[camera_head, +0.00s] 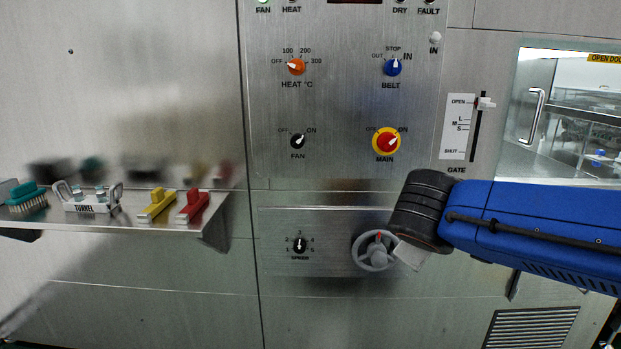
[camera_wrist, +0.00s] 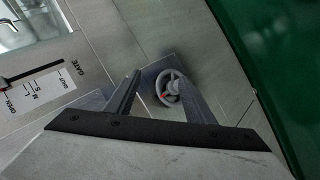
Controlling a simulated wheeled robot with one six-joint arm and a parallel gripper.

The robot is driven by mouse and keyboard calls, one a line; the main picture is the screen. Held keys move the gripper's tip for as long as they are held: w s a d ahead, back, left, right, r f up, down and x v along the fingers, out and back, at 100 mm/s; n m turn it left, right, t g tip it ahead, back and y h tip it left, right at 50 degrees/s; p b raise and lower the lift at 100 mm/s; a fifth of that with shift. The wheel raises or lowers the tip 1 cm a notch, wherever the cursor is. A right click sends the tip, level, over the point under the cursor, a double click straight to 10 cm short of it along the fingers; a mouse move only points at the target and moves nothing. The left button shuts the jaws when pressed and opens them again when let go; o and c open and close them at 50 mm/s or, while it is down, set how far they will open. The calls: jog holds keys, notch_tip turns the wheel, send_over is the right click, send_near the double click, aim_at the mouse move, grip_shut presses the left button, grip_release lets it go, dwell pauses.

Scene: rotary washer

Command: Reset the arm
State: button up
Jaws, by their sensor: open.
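My arm, blue with a black ribbed wrist, reaches in from the right in the head view. My gripper (camera_head: 410,256) is in front of the lower panel, beside the grey handwheel (camera_head: 372,251). In the wrist view my gripper (camera_wrist: 160,92) is open, with two grey fingers apart and nothing between them. The handwheel (camera_wrist: 170,88), with a red mark, shows beyond and between the fingers. The gap between fingers and wheel is hard to judge. Part of the wheel's right side is close to the gripper in the head view.
The control panel carries an orange heat knob (camera_head: 296,67), blue belt knob (camera_head: 392,67), fan knob (camera_head: 298,141), red main switch (camera_head: 386,142) and speed knob (camera_head: 300,245). A gate slider (camera_head: 485,103) and glazed door (camera_head: 570,115) are right. A shelf (camera_head: 120,223) juts out left, holding small items.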

jog(key=s+d+f+m+g+y, duration=0.2)
jog(key=s+f+m, duration=0.1)
jog(key=s+f, duration=0.3)
jog(key=s+d+f+m+g+y, duration=0.2)
jog(key=s+d+f+m, duration=0.1)
jog(key=s+f, duration=0.4)
jog(key=shift+s+f+m+y, duration=0.25)
jog(key=shift+s+m, duration=0.55)
jog(key=shift+s, duration=1.1)
jog(key=shift+r, duration=0.1)
